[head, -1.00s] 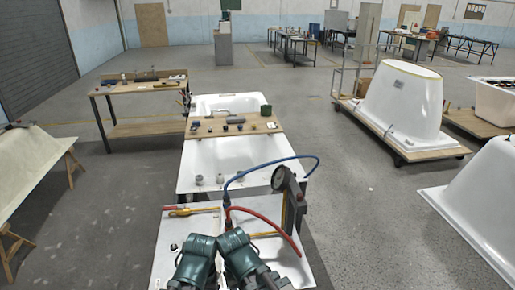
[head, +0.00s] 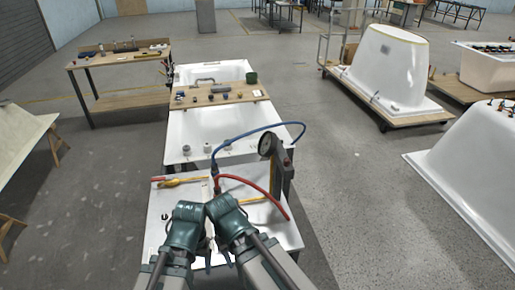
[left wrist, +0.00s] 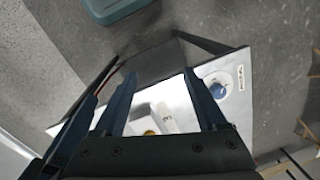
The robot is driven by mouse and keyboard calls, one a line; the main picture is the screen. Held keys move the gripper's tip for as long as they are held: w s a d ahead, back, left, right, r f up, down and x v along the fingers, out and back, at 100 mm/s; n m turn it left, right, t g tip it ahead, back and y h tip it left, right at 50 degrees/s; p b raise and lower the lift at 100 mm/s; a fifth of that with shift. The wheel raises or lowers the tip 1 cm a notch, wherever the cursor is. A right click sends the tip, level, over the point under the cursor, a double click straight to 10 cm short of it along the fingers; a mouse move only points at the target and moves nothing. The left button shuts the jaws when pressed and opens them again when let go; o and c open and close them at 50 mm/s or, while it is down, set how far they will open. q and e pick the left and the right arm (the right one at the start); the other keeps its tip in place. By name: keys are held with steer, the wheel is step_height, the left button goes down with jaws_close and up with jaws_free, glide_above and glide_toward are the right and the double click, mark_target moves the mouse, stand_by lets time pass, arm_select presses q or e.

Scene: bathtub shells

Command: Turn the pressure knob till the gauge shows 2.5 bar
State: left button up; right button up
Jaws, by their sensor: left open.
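The round pressure gauge (head: 266,145) stands on a dark grey upright at the right of the white tabletop in the head view. Its face is too small to read. A round blue knob (left wrist: 218,90) on a white plate with a small label shows in the left wrist view. It lies right of my left gripper (left wrist: 160,73), apart from its fingers. My left gripper is open, its dark fingers spread, with nothing seen held between them. A pale piece with a dark marking shows beyond the fingers. In the head view my arms hide part of the near tabletop. My right gripper cannot be made out.

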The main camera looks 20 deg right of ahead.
arm_select(q)
steer(key=w+a+r+n+h+p, duration=0.1)
steer(key=w+a+r+n+p, duration=0.2)
steer(key=w+a+n, duration=0.7)
steer(key=w+n, duration=0.4)
steer(key=n, duration=0.1)
steer(key=shift+w+a+r, duration=0.15)
steer(key=shift+w+a, duration=0.05)
step_height(320, 180, down, 14)
steer(key=b, duration=1.3)
steer(key=shift+r, duration=0.1)
jaws_close()
